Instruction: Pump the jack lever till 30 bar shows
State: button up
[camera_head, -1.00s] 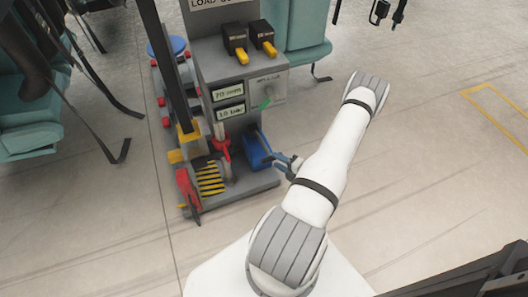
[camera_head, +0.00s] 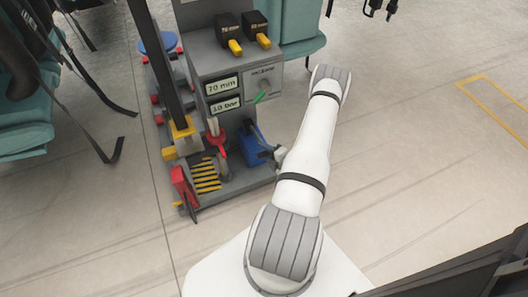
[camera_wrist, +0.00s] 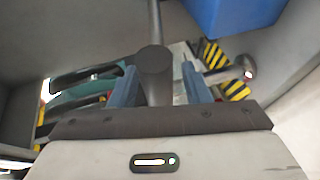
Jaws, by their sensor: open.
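The jack (camera_head: 252,150) is a blue box low on the right side of the grey stand. It also shows at the top of the wrist view (camera_wrist: 232,12). A grey lever (camera_wrist: 154,65) with a thick round end reaches down between my gripper's blue fingers (camera_wrist: 160,88) in the wrist view. The fingers are open, one on each side of it; I cannot tell if either touches it. In the head view my gripper (camera_head: 268,155) is small, just right of the jack, and its fingers are hard to make out. The pressure display (camera_head: 227,105) reads 10 bar.
Another display (camera_head: 222,85) above reads 70 mm. The stand carries a green-handled switch (camera_head: 262,95), a red lever (camera_head: 216,140) and a red wedge-like part (camera_head: 184,187). Teal seats (camera_head: 22,125) are at the left. The floor right of my arm is clear.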

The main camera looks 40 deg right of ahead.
jog(key=shift+c, duration=0.4)
grip_shut()
jog(key=shift+r, duration=0.1)
